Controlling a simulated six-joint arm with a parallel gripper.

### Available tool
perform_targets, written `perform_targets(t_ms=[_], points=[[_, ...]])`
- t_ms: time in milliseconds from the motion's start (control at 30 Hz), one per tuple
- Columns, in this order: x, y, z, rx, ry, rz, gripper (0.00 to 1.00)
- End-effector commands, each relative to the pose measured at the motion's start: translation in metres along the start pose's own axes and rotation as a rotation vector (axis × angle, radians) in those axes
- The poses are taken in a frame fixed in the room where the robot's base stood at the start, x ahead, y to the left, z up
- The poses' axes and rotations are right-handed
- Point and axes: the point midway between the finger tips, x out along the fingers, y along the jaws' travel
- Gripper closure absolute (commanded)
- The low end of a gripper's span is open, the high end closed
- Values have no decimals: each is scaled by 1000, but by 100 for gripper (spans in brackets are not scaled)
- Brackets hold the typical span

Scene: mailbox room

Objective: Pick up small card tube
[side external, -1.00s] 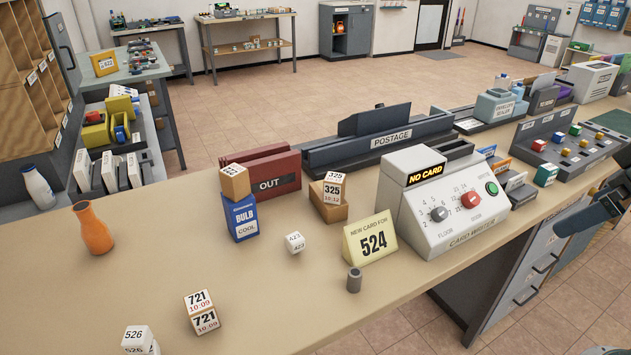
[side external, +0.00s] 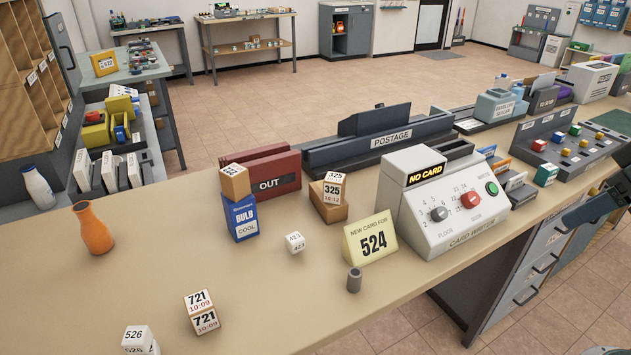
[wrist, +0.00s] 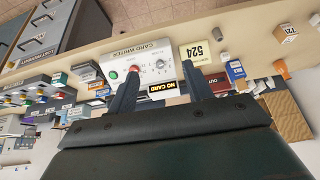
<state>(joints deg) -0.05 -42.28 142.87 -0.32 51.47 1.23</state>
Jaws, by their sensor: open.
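The small card tube is most likely the short dark grey cylinder (side external: 354,281), standing upright near the counter's front edge, just in front of the yellow "524" sign (side external: 369,240). In the wrist view, a small grey shape (wrist: 220,32) beside the sign appears to be the same tube. My gripper (wrist: 160,68) is open and empty in the wrist view, its two dark fingers apart over the card writer (wrist: 140,65). The tube lies off to the right of the fingers there.
The white card writer (side external: 450,200) stands right of the tube. A blue bulb box (side external: 242,220), a small 423 cube (side external: 295,243), a 721 box (side external: 201,312) and an orange vase (side external: 93,230) are farther left. The counter (side external: 290,300) is bare left of the tube.

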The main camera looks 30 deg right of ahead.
Motion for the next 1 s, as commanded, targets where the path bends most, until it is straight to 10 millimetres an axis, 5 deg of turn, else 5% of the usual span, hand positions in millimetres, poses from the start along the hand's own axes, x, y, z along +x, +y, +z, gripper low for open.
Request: perform_targets(t_ms=[467, 1000], points=[[28, -29, -54, 348, -115, -67, 49], [106, -81, -117, 919, -353, -86, 49]])
